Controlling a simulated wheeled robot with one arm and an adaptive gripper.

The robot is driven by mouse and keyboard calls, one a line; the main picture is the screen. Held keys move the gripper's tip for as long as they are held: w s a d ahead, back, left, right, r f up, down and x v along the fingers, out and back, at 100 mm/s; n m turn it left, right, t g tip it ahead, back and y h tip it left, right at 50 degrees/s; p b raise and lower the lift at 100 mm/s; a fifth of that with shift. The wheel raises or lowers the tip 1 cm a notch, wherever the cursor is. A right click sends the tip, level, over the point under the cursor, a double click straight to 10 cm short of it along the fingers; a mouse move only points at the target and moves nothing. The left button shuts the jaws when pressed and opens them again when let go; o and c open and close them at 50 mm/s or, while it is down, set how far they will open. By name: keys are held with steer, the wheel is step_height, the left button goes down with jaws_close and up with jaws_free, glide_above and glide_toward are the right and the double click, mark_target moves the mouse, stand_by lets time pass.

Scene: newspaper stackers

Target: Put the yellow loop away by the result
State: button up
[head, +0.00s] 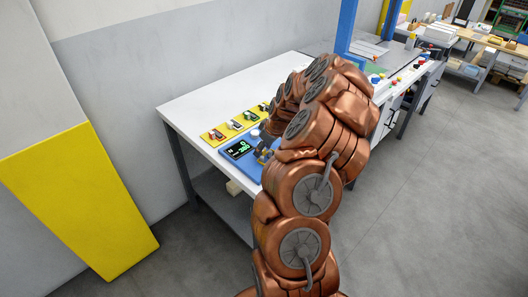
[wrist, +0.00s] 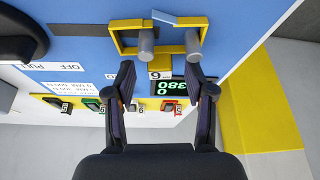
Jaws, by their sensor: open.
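The yellow loop (wrist: 123,51) is a thin angular frame at the top of the wrist view, lying on a blue panel. Two grey posts (wrist: 146,44) stand at it; I cannot tell whether it encircles both. In the head view the loop (head: 263,157) is a small yellow patch, partly hidden by my arm. My gripper (wrist: 160,82) is open and empty, its fingertips just short of the loop in the picture and apart from it. A dark display (wrist: 172,88) with green digits, reading 0 and 380, shows between the fingers; it also shows in the head view (head: 238,149).
A yellow wall panel (head: 80,200) is at left. A blue upright post (head: 346,28) stands behind my arm. Grey floor at right is clear.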

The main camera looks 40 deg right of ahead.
steer(key=shift+f, duration=0.15)
jaws_close()
stand_by(0.4)
